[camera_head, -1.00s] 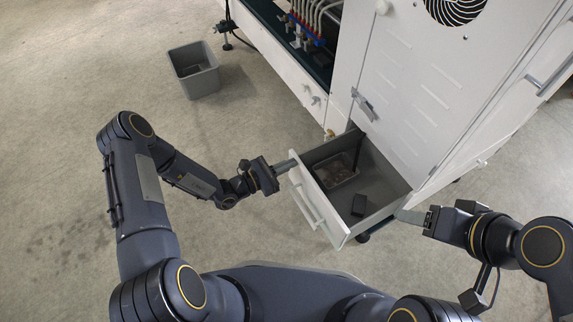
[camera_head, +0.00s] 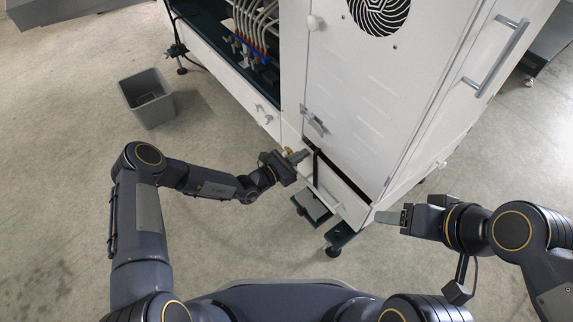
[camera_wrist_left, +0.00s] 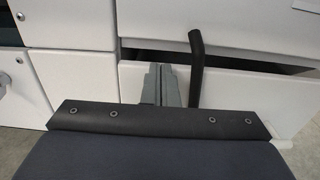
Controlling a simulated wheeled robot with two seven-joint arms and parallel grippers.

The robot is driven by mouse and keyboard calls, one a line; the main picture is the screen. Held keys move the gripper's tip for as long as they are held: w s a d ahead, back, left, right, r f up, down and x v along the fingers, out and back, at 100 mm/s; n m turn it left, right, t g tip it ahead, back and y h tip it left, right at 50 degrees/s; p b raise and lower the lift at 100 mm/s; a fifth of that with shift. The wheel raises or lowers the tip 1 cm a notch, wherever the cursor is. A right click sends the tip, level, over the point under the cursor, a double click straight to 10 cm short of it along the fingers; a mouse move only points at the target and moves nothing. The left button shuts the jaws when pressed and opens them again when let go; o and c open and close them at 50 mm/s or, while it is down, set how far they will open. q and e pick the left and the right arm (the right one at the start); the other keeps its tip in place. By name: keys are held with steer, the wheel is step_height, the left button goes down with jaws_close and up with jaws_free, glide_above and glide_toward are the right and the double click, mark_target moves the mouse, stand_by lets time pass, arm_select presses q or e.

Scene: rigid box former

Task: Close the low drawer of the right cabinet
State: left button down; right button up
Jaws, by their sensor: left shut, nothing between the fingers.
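The low drawer (camera_head: 345,199) of the right cabinet (camera_head: 350,105) is nearly in, with a dark gap along its top edge. The left wrist view shows its white front (camera_wrist_left: 240,98) standing a little out under the gap. My left gripper (camera_head: 303,156) is shut and empty at the left part of the drawer front; its fingers (camera_wrist_left: 160,84) point at the front, and contact cannot be made out. My right gripper (camera_head: 385,217) is beside the drawer's right corner, its finger opening unclear. The drawer's inside is hidden.
A black bent bar or hose (camera_wrist_left: 197,65) rises at the gap just right of my left fingers. A latch handle (camera_head: 314,122) is on the cabinet door above. A grey bin (camera_head: 148,98) stands on the floor at left. The floor in front is mostly clear.

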arm_select(q)
steer(key=shift+x, duration=1.15)
arm_select(e)
steer(key=shift+a+f, duration=0.1)
steer(key=shift+f, duration=0.05)
arm_select(q)
steer(key=shift+r, duration=0.2)
arm_select(e)
steer(key=shift+s, duration=0.1)
arm_select(q)
steer(key=shift+a, duration=0.1)
